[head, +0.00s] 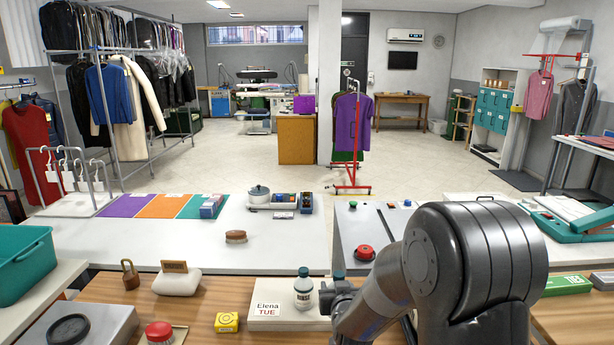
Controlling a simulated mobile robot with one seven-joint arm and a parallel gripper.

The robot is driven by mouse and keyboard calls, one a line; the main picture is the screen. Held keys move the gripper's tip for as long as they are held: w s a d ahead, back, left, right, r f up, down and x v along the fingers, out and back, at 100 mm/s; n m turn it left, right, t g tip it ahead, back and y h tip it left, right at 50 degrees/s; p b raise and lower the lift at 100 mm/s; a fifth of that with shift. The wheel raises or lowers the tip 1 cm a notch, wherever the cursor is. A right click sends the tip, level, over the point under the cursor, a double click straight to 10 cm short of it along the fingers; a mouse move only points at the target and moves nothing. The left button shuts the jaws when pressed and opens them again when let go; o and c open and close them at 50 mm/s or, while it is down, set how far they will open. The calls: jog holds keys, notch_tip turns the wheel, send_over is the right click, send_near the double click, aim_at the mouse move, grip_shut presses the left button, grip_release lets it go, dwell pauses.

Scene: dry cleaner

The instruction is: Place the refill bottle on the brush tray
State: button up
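A small clear bottle with a dark teal cap and a pale label (303,292), which looks like the refill bottle, stands upright on a flat white box (264,322) marked "Elena TUE". My gripper (328,297) is low, just right of this bottle; its fingers are small, dark and partly hidden by my arm. I cannot tell whether they touch the bottle or are open. A second teal-topped thing (338,276) shows partly behind my gripper. A brown brush (236,237) lies on the white counter. I cannot make out a clear brush tray.
A teal basket (22,258) stands left. The white counter (285,245) has free room around the brush.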

jog(key=s+d+f+m+h, duration=0.3)
jog(key=d+m+h, duration=0.1)
jog(key=d, duration=0.3)
jog(key=shift+s+f+g+h, duration=0.25)
jog(key=shift+s+g+h, duration=0.05)
jog(key=shift+h, duration=0.3)
